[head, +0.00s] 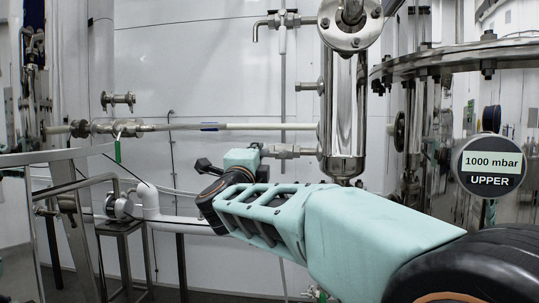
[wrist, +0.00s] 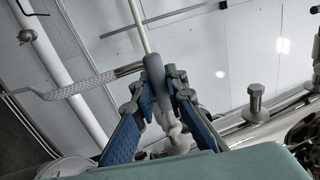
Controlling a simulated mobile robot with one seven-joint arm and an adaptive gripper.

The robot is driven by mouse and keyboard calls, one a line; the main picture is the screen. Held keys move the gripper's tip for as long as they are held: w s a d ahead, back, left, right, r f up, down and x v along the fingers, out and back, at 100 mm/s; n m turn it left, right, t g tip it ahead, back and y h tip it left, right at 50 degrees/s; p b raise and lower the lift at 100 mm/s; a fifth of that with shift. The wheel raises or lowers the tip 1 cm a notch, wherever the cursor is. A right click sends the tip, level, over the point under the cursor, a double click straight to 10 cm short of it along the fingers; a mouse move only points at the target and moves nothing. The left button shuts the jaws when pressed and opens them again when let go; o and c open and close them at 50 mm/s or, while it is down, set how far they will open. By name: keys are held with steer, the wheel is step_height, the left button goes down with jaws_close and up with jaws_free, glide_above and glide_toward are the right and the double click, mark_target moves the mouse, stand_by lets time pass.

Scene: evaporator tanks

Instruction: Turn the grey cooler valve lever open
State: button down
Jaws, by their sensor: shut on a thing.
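In the wrist view, the grey lever (wrist: 154,72) stands between the two blue fingers of my gripper (wrist: 160,82). The fingers are shut on it, one on each side, near its upper part in the picture. A pale valve body or fitting (wrist: 174,132) shows below it between the fingers. In the head view, my teal arm reaches left toward the pipework below the steel cylinder. The fingers and the lever cannot be made out there, and my arm covers part of that area.
A polished steel cylinder (head: 343,115) stands behind my arm, with a side fitting (head: 288,151) near my wrist. A round display (head: 491,164) reads 1000 mbar UPPER at right. Metal rails (head: 75,156) stand at left. In the wrist view, a bolt (wrist: 256,100) stands right of my gripper.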

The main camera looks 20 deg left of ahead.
steer(key=c, duration=1.9)
jaws_free()
steer(key=shift+r, duration=0.1)
steer(key=shift+c, duration=0.2)
steer(key=shift+s, duration=0.15)
steer(key=v, duration=1.1)
steer(key=shift+s, duration=0.35)
steer(key=shift+d, duration=0.1)
